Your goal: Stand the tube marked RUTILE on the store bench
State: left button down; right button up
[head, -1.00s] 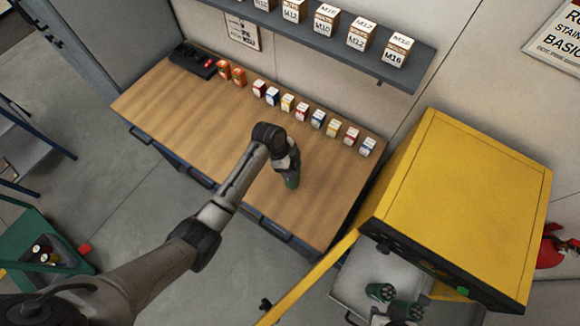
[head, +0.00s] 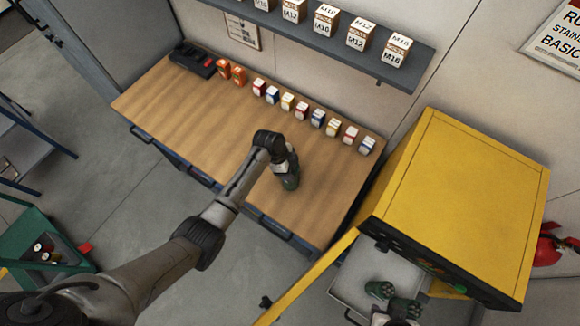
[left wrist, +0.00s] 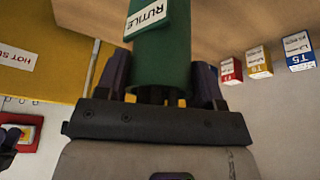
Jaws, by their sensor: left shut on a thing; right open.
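The green tube marked RUTILE (left wrist: 160,62) is in my left gripper (left wrist: 165,92), whose fingers close on it from both sides. Its white label reads RUTILE. In the head view the tube (head: 290,182) stands about upright over the right half of the wooden store bench (head: 190,115), below my left gripper (head: 284,163). I cannot tell whether its base touches the bench top. My right gripper (head: 392,318) shows only partly at the bottom edge, open, beside two green tubes (head: 380,290) in the grey tray.
A row of small coloured boxes (head: 302,110) lines the back of the bench, with orange containers (head: 238,75) further left. A yellow cabinet (head: 465,200) with its door open stands at the right. A shelf of boxes (head: 330,30) hangs above.

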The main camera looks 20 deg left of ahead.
pick_arm(q)
jog(key=shift+w, duration=0.1)
jog(key=shift+c, duration=1.2)
grip_release()
jog(key=shift+f, duration=0.15)
jog(key=shift+r, duration=0.35)
jog(key=v, duration=1.1)
jog(key=shift+r+b, duration=0.35)
jog(key=shift+b, duration=0.1)
jog(key=shift+a, duration=0.1)
